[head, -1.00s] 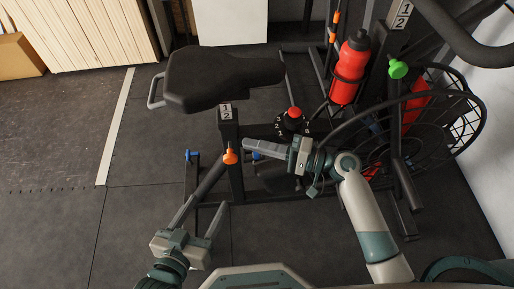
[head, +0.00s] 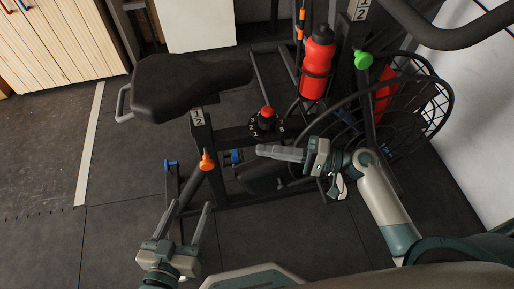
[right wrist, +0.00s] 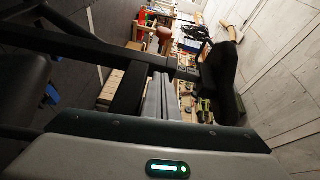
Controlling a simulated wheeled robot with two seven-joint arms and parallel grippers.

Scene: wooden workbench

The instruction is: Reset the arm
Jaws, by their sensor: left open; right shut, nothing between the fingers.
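My right gripper (head: 262,150) reaches in from the right, its fingers shut together and empty, pointing left. In the head view it appears in front of the bike frame, below the red-topped dial (head: 266,117) and right of the orange knob (head: 207,162). Its closed fingers also show in the right wrist view (right wrist: 161,88), with dark frame bars around them; I cannot tell whether they touch. My left gripper (head: 191,203) is at the lower left, open and empty, its fingers pointing up the picture below the orange knob.
An exercise bike fills the middle, with a black seat (head: 185,84), a red bottle (head: 317,65), a green knob (head: 363,60) and a caged wheel (head: 436,105). A wooden cabinet (head: 60,45) stands at the back left. The dark floor (head: 120,170) is clear at left.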

